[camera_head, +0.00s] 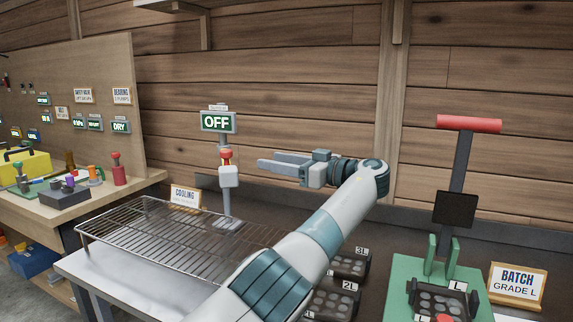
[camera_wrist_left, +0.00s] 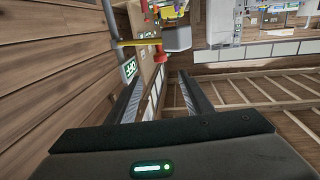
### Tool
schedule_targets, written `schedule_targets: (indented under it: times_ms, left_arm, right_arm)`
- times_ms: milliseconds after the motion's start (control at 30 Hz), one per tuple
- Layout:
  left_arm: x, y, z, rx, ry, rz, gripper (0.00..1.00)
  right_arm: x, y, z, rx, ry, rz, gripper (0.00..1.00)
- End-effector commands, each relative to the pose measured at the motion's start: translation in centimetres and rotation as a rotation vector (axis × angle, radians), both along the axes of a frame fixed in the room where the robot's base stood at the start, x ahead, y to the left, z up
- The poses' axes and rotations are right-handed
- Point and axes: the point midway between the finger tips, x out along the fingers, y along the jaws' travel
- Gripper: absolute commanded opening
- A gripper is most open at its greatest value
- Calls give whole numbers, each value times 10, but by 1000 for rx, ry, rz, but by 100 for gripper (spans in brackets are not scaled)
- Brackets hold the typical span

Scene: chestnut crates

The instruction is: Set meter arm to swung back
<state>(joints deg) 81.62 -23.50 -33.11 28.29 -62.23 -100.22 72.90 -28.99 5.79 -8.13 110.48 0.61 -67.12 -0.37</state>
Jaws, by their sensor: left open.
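A grey post (camera_head: 226,203) stands at the back by the wire rack. It carries a lit display reading OFF (camera_head: 219,122), a red and yellow part (camera_head: 226,156) and a pale grey block (camera_head: 229,177). The part with the red end looks like the meter arm, but I cannot tell its swing for sure. My left gripper (camera_head: 268,161) is open and empty, pointing left, to the right of the post and apart from it. In the left wrist view the display (camera_wrist_left: 128,69), red part (camera_wrist_left: 160,56) and grey block (camera_wrist_left: 177,38) lie beyond the open fingers (camera_wrist_left: 160,85).
A wire rack (camera_head: 140,206) with a COOLING sign (camera_head: 184,197) lies on the left of the bench. Dark trays (camera_head: 348,264) lie beneath my forearm. A green press (camera_head: 397,278) with a red-handled lever (camera_head: 469,124) and a BATCH sign (camera_head: 516,285) stands at right.

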Motion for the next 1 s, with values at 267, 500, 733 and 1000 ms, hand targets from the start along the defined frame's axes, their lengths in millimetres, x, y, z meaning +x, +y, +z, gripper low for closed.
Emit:
schedule_targets:
  times_ms: [267,500,733,1000]
  left_arm:
    - [-8,-16,2,1,-2,-2,46]
    - [-12,-22,0,0,0,1,46]
    - [-12,-23,0,0,0,2,46]
    - [-11,-20,0,0,1,6,13]
  right_arm:
    - [0,0,-12,0,2,1,100]
    - [0,-1,-18,0,2,1,100]
    - [0,0,-19,0,2,1,100]
    - [0,-1,-19,0,1,-1,100]
